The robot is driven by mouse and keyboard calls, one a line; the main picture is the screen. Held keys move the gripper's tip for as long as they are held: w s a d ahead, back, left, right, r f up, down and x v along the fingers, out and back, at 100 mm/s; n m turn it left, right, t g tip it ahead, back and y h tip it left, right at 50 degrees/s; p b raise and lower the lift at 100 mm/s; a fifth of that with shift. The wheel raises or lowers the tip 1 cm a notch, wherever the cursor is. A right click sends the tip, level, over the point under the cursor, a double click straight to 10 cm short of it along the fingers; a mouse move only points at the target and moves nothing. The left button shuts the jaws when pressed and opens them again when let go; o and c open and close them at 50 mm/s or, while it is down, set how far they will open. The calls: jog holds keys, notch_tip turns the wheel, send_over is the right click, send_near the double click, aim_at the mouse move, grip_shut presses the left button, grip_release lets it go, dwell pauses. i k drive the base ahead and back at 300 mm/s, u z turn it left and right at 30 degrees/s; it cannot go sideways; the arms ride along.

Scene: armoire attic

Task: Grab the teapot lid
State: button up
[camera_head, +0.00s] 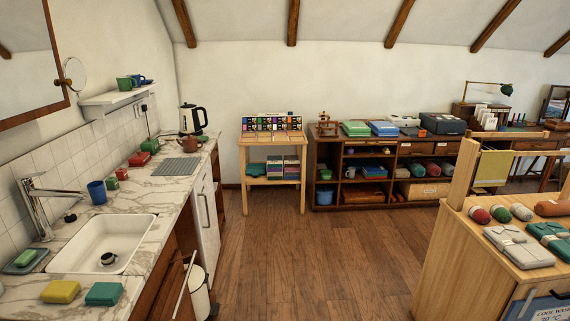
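A small reddish-brown rounded thing (187,144), which looks like a teapot, stands on the far end of the marble counter (150,190), in front of the kettle (192,119). It is too small to tell whether a lid sits on it, and I cannot pick out a separate lid. My gripper is not in view.
The counter runs along the left wall, with a sink (105,240), a tap (38,205), a blue mug (97,191) and a grey mat (181,168). A wooden packing table (450,255) stands at the right. The wooden floor (300,260) between is clear.

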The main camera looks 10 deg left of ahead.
aim_at(188, 137)
jog(key=z, duration=0.05)
jog(key=i, duration=4.8)
jog(key=u, duration=0.45)
